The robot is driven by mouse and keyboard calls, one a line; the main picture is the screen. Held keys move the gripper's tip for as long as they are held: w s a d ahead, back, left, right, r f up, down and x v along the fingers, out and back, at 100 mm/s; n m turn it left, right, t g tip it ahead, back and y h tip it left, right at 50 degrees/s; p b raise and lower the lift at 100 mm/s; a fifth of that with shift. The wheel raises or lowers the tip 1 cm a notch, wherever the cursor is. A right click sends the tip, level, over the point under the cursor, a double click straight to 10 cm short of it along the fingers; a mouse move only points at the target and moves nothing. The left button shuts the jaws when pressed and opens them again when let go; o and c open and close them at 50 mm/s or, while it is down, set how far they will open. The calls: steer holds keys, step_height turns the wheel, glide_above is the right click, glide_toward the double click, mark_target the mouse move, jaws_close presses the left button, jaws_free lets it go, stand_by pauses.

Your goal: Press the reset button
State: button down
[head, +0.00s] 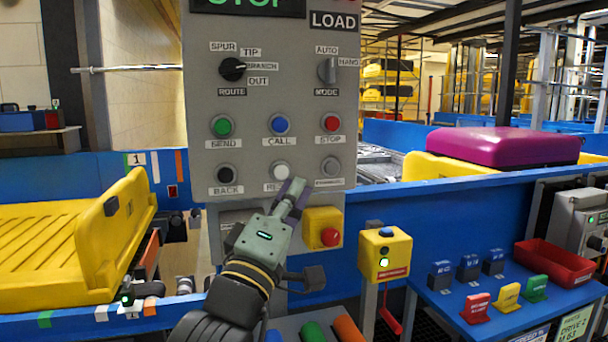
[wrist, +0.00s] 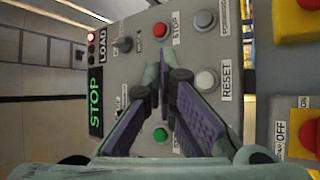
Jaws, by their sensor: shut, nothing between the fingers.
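The reset button (head: 281,171) is a round white button in the lower row of the grey panel. In the head view its label is partly covered by my gripper. The wrist view shows the whole white button (wrist: 206,80) beside its RESET label (wrist: 225,80). My gripper (head: 294,189) is shut and empty, in front of the panel, with its tips just below and right of the button in the head view. In the wrist view the fingers (wrist: 165,85) lie left of the button. I cannot tell the gap to the panel; no contact is clear.
Close by are the blue CALL button (head: 279,124), red STOP button (head: 331,123), black BACK button (head: 224,174) and a grey button (head: 331,167). A yellow box with a red button (head: 329,236) sits below. A blue rail (head: 460,210) runs behind.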

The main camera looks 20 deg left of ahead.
mark_target(281, 172)
steer(key=shift+w+d+f+g, duration=0.3)
steer(key=shift+w+d+f, duration=0.1)
steer(key=shift+d, duration=0.15)
steer(key=w+a, duration=0.5)
steer(key=w, duration=0.2)
steer(key=shift+w+b, duration=0.15)
steer(key=shift+b, duration=0.25)
steer(key=shift+w+a, duration=0.1)
steer(key=shift+w, duration=0.05)
stand_by(1.1)
steer(key=shift+w+a, duration=0.1)
steer(key=shift+w, duration=0.1)
